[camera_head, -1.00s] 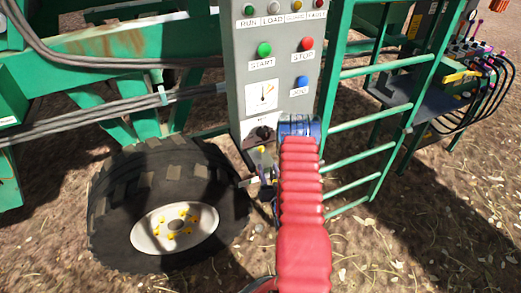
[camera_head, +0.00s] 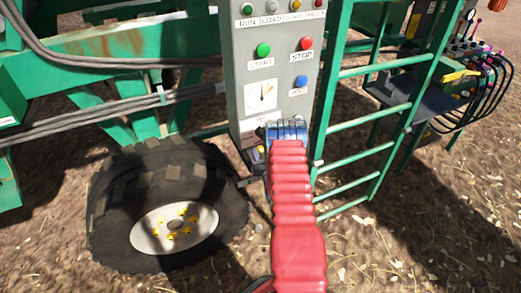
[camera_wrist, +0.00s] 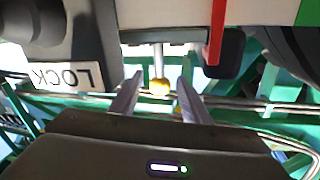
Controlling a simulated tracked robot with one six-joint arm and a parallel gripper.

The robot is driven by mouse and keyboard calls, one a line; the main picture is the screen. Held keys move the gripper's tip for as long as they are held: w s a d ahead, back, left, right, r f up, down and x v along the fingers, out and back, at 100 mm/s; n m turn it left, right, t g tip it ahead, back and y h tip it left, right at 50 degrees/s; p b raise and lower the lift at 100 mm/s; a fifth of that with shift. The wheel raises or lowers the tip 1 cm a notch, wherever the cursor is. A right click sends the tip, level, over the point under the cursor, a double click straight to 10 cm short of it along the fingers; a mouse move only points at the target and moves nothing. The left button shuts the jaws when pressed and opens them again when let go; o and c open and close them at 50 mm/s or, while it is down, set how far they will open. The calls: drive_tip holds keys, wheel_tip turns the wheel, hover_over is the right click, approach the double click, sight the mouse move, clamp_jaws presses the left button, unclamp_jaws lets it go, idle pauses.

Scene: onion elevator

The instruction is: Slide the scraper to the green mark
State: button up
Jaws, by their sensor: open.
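In the wrist view a small yellow knob (camera_wrist: 159,87) hangs on a short pale rod below the panel edge; I take it as the scraper's handle. My gripper (camera_wrist: 158,78) is open, one finger on each side of the knob. Contact cannot be told. A green strip (camera_wrist: 309,13), which may be the green mark, is at the top right. A red strip (camera_wrist: 217,32) stands between the rod and the green strip. In the head view the yellow knob (camera_head: 260,149) is just left of my red arm, and the fingers are hidden.
A grey control panel (camera_head: 242,60) with buttons and a gauge stands above my arm. A big black tyre (camera_head: 115,205) is at left, a green ladder (camera_head: 372,121) at right. In the wrist view a LOCK label (camera_wrist: 62,76) and dark block (camera_wrist: 226,55) are close to the fingers.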

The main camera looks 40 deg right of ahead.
drive_tip(key=shift+w+d, duration=0.1)
drive_tip(key=shift+w, duration=0.1)
drive_tip(key=shift+c, duration=0.4)
clamp_jaws()
